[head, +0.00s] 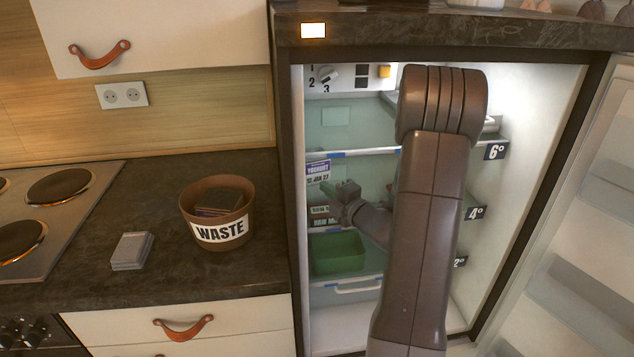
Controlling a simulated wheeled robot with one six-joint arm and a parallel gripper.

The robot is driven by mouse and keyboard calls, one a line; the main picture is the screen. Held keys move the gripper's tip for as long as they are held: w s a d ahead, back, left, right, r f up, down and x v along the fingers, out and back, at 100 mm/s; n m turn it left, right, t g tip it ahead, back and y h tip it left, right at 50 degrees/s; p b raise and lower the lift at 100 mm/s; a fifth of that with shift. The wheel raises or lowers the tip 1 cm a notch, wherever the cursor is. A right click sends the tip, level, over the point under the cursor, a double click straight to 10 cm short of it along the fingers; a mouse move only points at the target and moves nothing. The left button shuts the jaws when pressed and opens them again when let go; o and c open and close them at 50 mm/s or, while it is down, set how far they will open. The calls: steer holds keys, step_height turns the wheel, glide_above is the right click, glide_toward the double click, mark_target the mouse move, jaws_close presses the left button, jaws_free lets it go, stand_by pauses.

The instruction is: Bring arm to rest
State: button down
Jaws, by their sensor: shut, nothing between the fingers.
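My arm reaches into the open fridge (548,200) at the right of the view. My gripper (326,188) is in front of the middle shelf, at the left side of the fridge interior, beside the yoghurt carton (318,170) with a purple label. Its fingers are small in the picture and appear closed, with nothing visible between them. I cannot tell whether it touches the items beside it. My upper arm hides much of the middle and right of the shelves.
The fridge door (590,230) stands open at the right. A green bin (338,253) sits on a lower shelf. On the counter (90,250) stand a brown WASTE bin (217,232) and a small grey stack (132,251). A hob (60,215) is at the left.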

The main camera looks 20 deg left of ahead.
steer(key=v, duration=0.5)
steer(key=shift+s+d, duration=0.1)
steer(key=shift+s, duration=0.05)
